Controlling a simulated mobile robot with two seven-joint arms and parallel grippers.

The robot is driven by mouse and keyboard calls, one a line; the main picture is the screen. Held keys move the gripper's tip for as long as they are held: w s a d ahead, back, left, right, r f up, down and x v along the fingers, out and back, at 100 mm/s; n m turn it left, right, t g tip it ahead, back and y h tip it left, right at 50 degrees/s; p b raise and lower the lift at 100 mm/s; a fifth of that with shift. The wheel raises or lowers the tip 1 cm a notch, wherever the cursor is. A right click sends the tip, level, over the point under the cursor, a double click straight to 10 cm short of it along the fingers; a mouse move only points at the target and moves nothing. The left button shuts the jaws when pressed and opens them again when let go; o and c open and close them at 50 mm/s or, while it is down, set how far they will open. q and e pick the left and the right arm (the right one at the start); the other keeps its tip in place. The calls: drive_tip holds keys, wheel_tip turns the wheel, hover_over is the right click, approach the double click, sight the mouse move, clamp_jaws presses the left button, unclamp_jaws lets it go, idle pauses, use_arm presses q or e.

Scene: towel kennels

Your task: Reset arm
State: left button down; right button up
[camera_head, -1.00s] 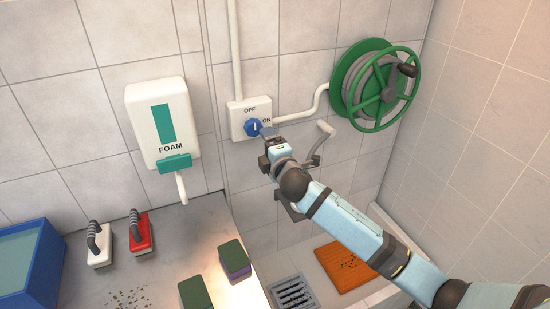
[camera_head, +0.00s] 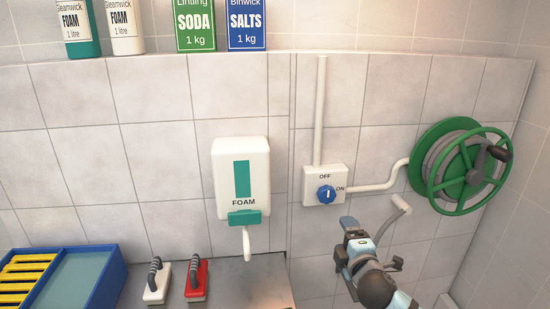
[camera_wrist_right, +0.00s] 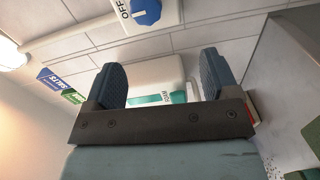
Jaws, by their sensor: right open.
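My right gripper (camera_head: 347,222) is below and to the right of the switch box, apart from it in the picture. In the right wrist view its two dark fingers (camera_wrist_right: 160,80) stand wide apart with nothing between them. The white switch box (camera_head: 338,174) on the wall carries a blue knob (camera_head: 326,195) between the words OFF and ON. The knob also shows at the top of the wrist view (camera_wrist_right: 147,11). My left gripper is not in view.
A green hose reel (camera_head: 460,165) hangs right of the switch. A foam dispenser (camera_head: 241,180) hangs left. Below are a white brush (camera_head: 157,283), a red brush (camera_head: 196,282) and a blue tray (camera_head: 108,285). Bottles and boxes line the ledge above.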

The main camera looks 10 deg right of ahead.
drive_tip(key=s+a+f+m+g+y+p, duration=0.1)
drive_tip(key=s+f+m+g, duration=0.2)
drive_tip(key=s+f+m, duration=0.4)
drive_tip(key=s+a+f+m+g+y, duration=0.1)
drive_tip(key=s+f+m, duration=0.7)
drive_tip(key=s+f, duration=1.1)
drive_tip(key=s+a+g, duration=0.1)
drive_tip(key=s+g, duration=0.1)
drive_tip(key=s, duration=0.3)
drive_tip(key=shift+s+a+g+p, duration=0.2)
drive_tip(key=shift+a+g+p, duration=0.1)
drive_tip(key=shift+p, duration=0.1)
